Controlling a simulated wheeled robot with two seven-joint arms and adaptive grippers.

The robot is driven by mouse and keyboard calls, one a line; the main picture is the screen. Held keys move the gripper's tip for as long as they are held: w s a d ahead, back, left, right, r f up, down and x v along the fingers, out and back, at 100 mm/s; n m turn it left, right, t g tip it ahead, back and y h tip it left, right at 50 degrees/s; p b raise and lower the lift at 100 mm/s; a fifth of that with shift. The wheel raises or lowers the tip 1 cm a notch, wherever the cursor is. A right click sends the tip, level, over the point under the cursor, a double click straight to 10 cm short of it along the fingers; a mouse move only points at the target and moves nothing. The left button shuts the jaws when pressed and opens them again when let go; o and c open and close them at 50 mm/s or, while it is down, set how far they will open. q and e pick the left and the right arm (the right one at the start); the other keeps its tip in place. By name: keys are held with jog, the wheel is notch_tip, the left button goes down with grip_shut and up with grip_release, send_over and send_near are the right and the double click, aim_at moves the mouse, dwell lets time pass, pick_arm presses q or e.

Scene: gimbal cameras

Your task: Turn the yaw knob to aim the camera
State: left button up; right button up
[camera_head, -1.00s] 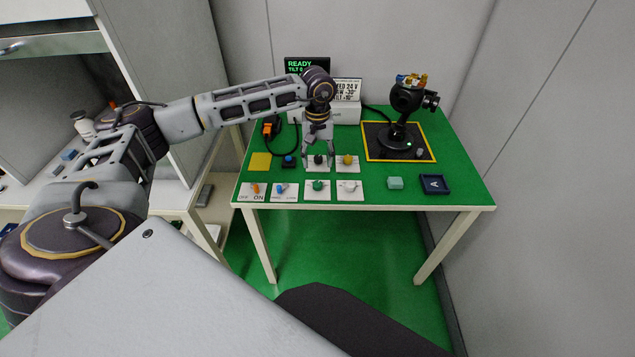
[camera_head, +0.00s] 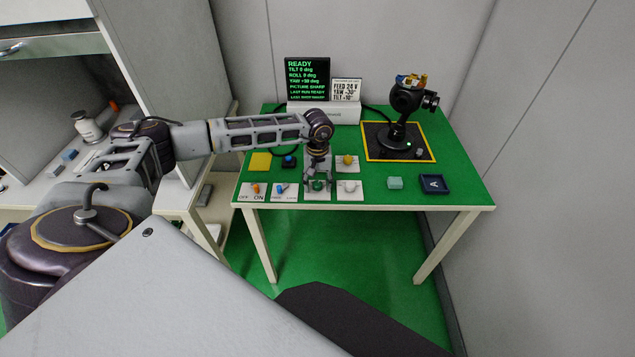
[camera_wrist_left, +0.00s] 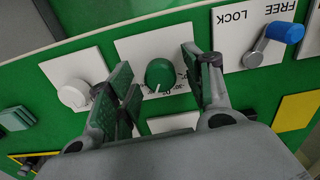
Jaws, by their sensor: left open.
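My left gripper (camera_head: 317,182) is open over the front row of knobs on the green table. In the left wrist view my left gripper (camera_wrist_left: 157,65) has its fingers on either side of a green knob (camera_wrist_left: 160,74). A white pointer on the knob faces a degree scale on its white plate. I cannot tell whether the fingers touch it. A gimbal camera (camera_head: 405,98) stands on a black, yellow-edged pad. The screen (camera_head: 307,78) reads READY and appears to show YAW +30 deg. A card (camera_head: 346,90) seems to read YAW -30°, TILT +10°. My right gripper is out of view.
A white knob (camera_head: 349,184) and a yellow knob (camera_head: 347,160) sit close by. A blue-handled FREE/LOCK lever (camera_wrist_left: 284,33) stands beside the green knob. An orange switch (camera_head: 255,188), a teal block (camera_head: 395,183) and a dark tray (camera_head: 434,191) lie along the front.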

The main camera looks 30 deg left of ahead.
pick_arm(q)
jog(key=shift+f, duration=0.1)
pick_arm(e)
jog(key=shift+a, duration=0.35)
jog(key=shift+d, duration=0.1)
pick_arm(q)
jog(key=c, duration=1)
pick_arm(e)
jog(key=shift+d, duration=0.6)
